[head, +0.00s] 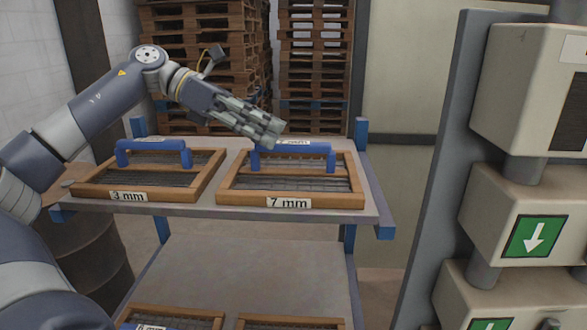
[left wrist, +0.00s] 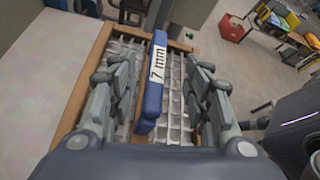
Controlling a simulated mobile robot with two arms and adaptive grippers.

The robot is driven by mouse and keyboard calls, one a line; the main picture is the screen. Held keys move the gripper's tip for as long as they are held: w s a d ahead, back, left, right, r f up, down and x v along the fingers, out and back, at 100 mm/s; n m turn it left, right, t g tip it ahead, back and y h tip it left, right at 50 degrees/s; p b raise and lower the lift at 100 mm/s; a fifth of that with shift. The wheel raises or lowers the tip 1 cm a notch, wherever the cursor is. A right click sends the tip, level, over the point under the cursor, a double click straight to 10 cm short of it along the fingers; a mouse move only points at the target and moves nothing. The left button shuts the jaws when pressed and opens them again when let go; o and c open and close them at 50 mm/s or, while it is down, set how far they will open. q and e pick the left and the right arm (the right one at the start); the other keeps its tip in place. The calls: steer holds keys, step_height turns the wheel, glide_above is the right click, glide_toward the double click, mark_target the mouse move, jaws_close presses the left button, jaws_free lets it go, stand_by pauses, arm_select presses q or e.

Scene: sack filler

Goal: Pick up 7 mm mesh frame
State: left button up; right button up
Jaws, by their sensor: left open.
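The 7 mm mesh frame (head: 335,198) is a wooden frame with wire mesh, a blue bar handle (head: 310,152) and a "7 mm" label on its front edge. It lies flat on the right of the upper shelf. My left gripper (head: 274,130) is above the handle's left part, fingers pointing right and down, and covers some of it. In the left wrist view the open fingers (left wrist: 160,62) lie one on each side of the blue handle (left wrist: 154,95), which carries "7 mm" on top. I see gaps between fingers and handle. My right gripper is not in view.
A 3 mm mesh frame (head: 170,196) with a blue handle lies to the left on the same shelf (head: 325,214). More frames (head: 180,316) show on the lower shelf. Wooden pallets (head: 205,50) stand behind. A machine with green arrow signs (head: 535,237) stands at right.

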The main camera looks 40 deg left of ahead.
mark_target(290, 142)
arm_select(q)
steer(key=shift+w+f, duration=0.2)
steer(key=shift+w, duration=0.1)
steer(key=p+x, duration=0.2)
steer(key=x, duration=0.1)
steer(key=shift+r, duration=0.1)
steer(key=shift+p+x, duration=0.4)
steer(key=shift+x, duration=0.6)
steer(key=shift+d, duration=0.1)
steer(key=shift+w+f, duration=0.1)
steer(key=shift+f, duration=0.15)
steer(key=c, duration=0.8)
steer(key=shift+r, duration=0.1)
jaws_close()
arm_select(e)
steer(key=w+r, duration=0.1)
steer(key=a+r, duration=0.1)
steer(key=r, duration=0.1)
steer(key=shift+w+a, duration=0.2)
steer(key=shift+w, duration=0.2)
